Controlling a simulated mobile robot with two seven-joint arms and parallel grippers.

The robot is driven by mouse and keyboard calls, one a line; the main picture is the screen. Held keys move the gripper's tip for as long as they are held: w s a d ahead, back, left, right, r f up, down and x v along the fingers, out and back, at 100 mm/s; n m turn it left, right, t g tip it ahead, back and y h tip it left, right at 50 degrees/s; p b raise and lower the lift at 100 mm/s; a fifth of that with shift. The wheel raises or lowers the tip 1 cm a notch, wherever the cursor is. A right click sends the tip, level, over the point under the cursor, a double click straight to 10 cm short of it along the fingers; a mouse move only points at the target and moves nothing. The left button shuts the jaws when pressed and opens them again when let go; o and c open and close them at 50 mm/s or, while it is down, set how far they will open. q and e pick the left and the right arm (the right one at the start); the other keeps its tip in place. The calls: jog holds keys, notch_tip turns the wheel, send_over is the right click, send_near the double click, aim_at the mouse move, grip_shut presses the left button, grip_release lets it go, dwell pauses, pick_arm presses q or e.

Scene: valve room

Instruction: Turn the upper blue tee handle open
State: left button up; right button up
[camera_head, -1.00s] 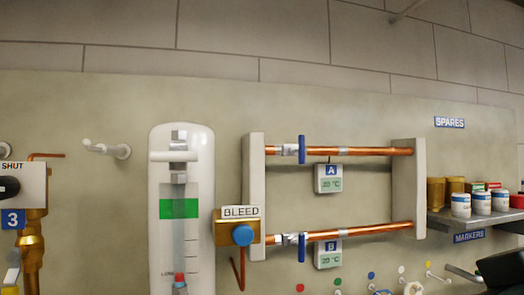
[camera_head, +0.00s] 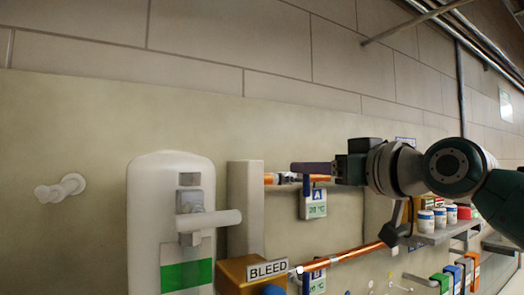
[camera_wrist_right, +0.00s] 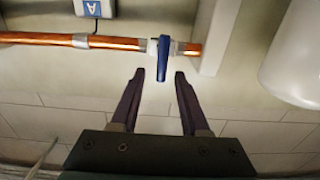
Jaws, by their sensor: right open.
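The upper blue tee handle (camera_head: 306,186) is on the upper copper pipe (camera_head: 342,178), left of the tag marked A (camera_head: 318,196); my right gripper partly hides it. In the right wrist view, where the picture is upside down, the handle (camera_wrist_right: 164,58) lies crosswise to the pipe (camera_wrist_right: 60,40). My right gripper (camera_head: 300,168) comes in from the right. In the wrist view its open, empty fingers (camera_wrist_right: 160,78) point at the handle, and the handle's end lies between the tips in the picture. Contact cannot be told. My left gripper is not in view.
A lower blue handle (camera_head: 306,283) sits on the lower pipe (camera_head: 350,254) near the BLEED box (camera_head: 240,270). A white gauge column (camera_head: 145,220) and a pale bracket (camera_head: 243,195) stand left. A shelf with jars (camera_head: 440,218) is at right, behind my arm.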

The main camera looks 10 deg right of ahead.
jog(key=shift+p+x, duration=0.3)
jog(key=shift+x, duration=0.65)
jog(key=shift+c, duration=0.2)
grip_shut()
